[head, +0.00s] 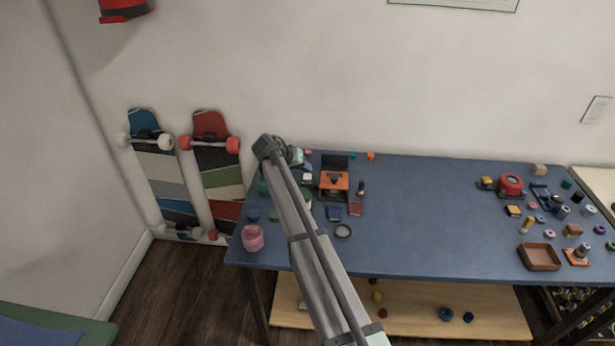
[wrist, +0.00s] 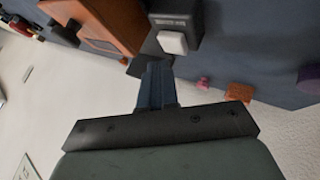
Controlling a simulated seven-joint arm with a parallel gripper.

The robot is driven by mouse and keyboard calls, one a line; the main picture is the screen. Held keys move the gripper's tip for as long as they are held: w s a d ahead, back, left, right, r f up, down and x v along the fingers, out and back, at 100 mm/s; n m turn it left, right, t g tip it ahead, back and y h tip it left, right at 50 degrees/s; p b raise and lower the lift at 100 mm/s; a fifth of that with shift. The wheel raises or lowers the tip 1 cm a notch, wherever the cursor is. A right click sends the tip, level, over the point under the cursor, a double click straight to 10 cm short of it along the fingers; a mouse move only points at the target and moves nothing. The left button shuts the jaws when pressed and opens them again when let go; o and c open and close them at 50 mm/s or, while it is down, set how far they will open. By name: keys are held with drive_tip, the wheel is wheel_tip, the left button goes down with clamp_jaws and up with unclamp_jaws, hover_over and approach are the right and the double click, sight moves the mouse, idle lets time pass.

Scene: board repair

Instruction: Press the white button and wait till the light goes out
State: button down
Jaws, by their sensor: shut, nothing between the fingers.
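The white button (wrist: 173,42) is a small rounded block on a dark grey box (wrist: 176,19) in the wrist view. In the head view a small white patch (head: 307,177) beside my arm's end looks like the same button. My gripper (wrist: 156,68) is shut and empty, its blue fingers together. Its tips appear just below and left of the button in the wrist view, and I see no clear contact. My gripper in the head view (head: 296,156) is at the table's left back, partly hidden by my arm. I cannot make out a light.
An orange device (head: 334,182) with a raised dark lid stands right of the button. A pink cup (head: 252,238) and a dark ring (head: 343,231) lie nearer the front. The middle of the blue table (head: 430,215) is clear. Several small items crowd the right end.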

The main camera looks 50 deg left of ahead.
sight(305, 176)
drive_tip(key=shift+f, duration=0.95)
idle(1.1)
drive_tip(key=shift+r, duration=0.95)
drive_tip(key=shift+r, duration=2.5)
